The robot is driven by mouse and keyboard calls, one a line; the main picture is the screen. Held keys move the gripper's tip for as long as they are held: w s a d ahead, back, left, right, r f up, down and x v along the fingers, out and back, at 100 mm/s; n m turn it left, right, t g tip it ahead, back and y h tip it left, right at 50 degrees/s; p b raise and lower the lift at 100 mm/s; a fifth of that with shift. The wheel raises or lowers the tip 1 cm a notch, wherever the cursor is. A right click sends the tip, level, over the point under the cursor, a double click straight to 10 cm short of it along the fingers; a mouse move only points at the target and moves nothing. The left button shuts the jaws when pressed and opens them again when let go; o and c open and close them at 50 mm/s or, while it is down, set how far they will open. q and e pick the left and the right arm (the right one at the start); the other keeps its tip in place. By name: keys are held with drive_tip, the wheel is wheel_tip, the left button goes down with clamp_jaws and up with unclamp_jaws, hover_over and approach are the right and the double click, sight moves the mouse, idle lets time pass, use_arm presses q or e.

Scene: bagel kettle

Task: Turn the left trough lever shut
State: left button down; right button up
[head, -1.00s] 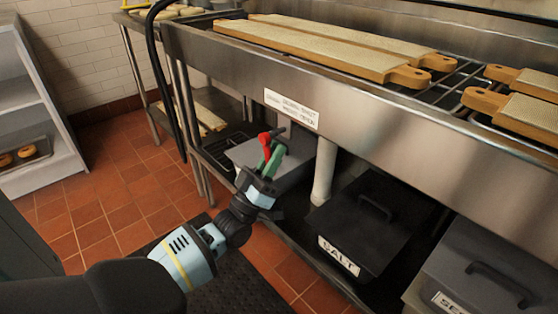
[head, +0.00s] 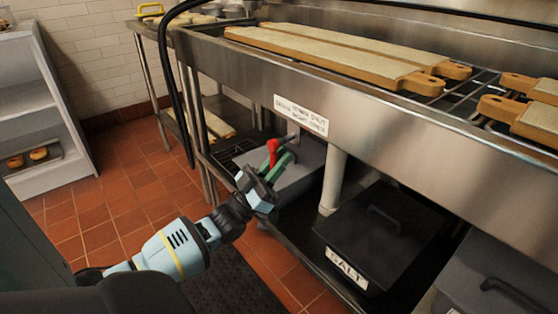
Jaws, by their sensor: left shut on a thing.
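The left trough lever (head: 272,149) is a red handle on a small grey pipe fitting, below the front of the steel trough (head: 290,82). In the head view it stands close to upright. My left gripper (head: 273,174), with green fingers, reaches up from the lower left and is shut on the lever. The fingers cover the lever's lower part. My right gripper is not in view.
A grey bin (head: 302,180) sits on the lower shelf behind the gripper. A black salt bin (head: 378,235) stands to its right, past a white pipe (head: 333,182). Long boards (head: 330,57) lie on the trough. Tiled floor is free at left.

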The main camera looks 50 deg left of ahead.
use_arm(q)
drive_tip(key=c, duration=1.4)
unclamp_jaws()
drive_tip(key=shift+c, duration=0.2)
drive_tip(key=shift+o, duration=0.3)
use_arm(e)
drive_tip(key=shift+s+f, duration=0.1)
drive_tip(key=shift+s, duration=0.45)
use_arm(q)
drive_tip(key=shift+s, duration=0.1)
drive_tip(key=v, duration=0.7)
drive_tip(key=shift+s+f, duration=0.2)
drive_tip(key=shift+f, duration=0.1)
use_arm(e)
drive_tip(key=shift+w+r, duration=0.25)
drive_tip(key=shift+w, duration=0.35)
use_arm(q)
drive_tip(key=shift+a, duration=0.1)
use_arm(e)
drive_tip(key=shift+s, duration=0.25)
